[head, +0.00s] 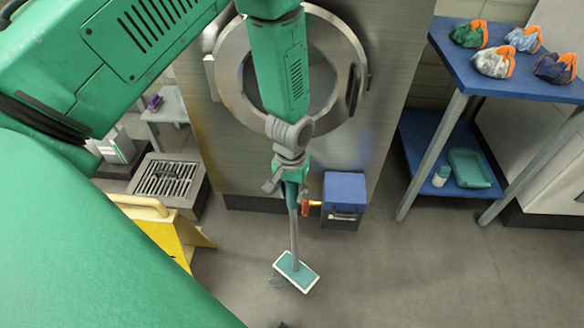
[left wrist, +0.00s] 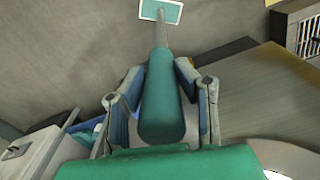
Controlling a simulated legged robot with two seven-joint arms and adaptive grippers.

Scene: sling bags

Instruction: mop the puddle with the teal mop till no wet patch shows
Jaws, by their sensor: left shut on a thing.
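My left gripper (head: 288,172) points down and is shut on the teal mop's handle. In the left wrist view the fingers of the left gripper (left wrist: 160,82) stand either side of the thick teal grip (left wrist: 164,105). The mop's grey pole (head: 294,235) runs down to its flat teal head with a white rim (head: 296,271), which is at the floor. The mop head also shows in the left wrist view (left wrist: 161,11). A small faint wet-looking patch (head: 276,282) shows at the head's left edge. Any wetness under the head is hidden. My right gripper is not in view.
A blue box (head: 344,198) stands behind the mop, by the large steel machine (head: 390,60). A yellow floor sign (head: 165,238) and a floor grate (head: 167,178) are at left. A blue table (head: 455,62) with sling bags is at right. Floor right of the mop is clear.

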